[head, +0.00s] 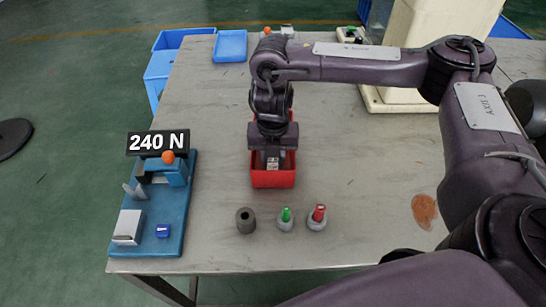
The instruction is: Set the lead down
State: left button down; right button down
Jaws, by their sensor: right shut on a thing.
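My right gripper (273,162) points down into the red bin (273,180) in the middle of the table. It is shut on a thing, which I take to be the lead. The fingers, the wrist and the bin's walls hide most of what it holds, so I cannot make out its shape. I cannot tell whether it touches the bin's floor. My left gripper is not in view.
A blue fixture board (179,225) with a "240 N" display (158,142) stands at the left. A grey hollow cylinder (246,220), a green-topped piece (286,218) and a red-topped piece (317,217) stand near the front edge. A blue tray (230,46) lies at the back.

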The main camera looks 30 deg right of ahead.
jog(key=shift+f, duration=0.15)
jog(key=c, duration=1.1)
grip_release()
jog(key=shift+c, duration=0.2)
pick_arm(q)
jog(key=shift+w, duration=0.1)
pick_arm(e)
jog(key=shift+r, duration=0.35)
notch_tip(320, 180, up, 3)
jog(key=shift+w+r+p, duration=0.1)
jog(key=shift+w+p, duration=0.05)
jog(key=shift+p, duration=0.65)
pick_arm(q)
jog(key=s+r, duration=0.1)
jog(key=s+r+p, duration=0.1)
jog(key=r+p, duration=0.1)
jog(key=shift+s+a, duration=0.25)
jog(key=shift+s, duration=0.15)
pick_arm(e)
notch_tip(320, 180, up, 8)
jog(key=shift+r, duration=0.2)
